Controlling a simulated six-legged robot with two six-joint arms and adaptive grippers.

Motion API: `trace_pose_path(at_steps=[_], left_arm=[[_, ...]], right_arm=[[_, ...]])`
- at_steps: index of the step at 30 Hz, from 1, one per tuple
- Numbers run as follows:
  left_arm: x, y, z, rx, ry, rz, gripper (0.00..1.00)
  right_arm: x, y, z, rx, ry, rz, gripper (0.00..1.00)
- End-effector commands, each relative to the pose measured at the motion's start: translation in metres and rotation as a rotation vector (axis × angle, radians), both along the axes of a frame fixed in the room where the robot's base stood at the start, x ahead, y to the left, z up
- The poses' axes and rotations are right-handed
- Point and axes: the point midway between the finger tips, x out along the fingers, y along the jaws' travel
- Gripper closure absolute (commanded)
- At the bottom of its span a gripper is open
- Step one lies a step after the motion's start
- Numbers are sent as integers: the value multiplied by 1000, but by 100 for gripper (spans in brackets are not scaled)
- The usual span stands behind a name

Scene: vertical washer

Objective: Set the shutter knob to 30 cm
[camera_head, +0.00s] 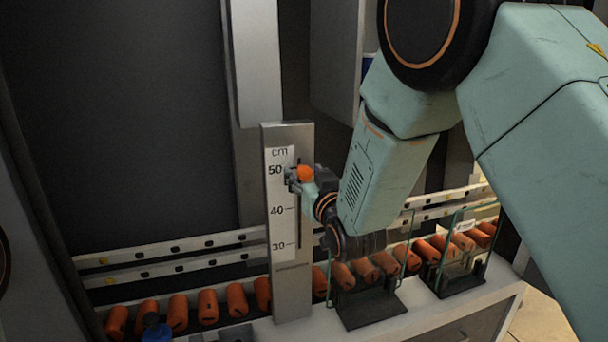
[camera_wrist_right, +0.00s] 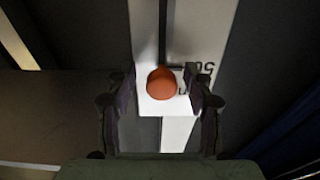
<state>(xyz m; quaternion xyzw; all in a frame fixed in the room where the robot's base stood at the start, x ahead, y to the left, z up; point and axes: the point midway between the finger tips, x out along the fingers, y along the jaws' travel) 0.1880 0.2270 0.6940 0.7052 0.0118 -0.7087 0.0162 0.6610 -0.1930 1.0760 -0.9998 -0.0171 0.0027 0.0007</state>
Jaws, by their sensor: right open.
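The orange shutter knob (camera_head: 305,173) sits on a grey upright post (camera_head: 290,299) with a white cm scale (camera_head: 280,225), level with about the 50 mark. The 40 and 30 marks are below it. My right gripper (camera_head: 294,178) is at the knob, coming from the right. In the right wrist view the knob (camera_wrist_right: 162,84) lies between the two open fingers of the right gripper (camera_wrist_right: 160,98), with a gap on each side. The numeral 50 (camera_wrist_right: 206,70) shows there sideways. My left gripper is not in view.
A row of orange cylinders (camera_head: 178,312) lies along the white ledge below the post. Two clear-walled stands with dark bases (camera_head: 372,311) are at the lower right. Metal rails (camera_head: 180,246) run behind the post. A dark panel (camera_head: 120,120) fills the left.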

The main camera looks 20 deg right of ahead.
Motion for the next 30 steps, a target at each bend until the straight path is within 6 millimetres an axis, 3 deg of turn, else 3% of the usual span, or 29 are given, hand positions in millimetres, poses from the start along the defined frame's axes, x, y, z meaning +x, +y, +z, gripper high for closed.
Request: trace_pose_path(at_steps=[12, 30], left_arm=[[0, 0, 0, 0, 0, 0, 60], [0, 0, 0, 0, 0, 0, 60]], right_arm=[[9, 2, 0, -1, 0, 0, 50], [9, 2, 1, -1, -2, 0, 100]])
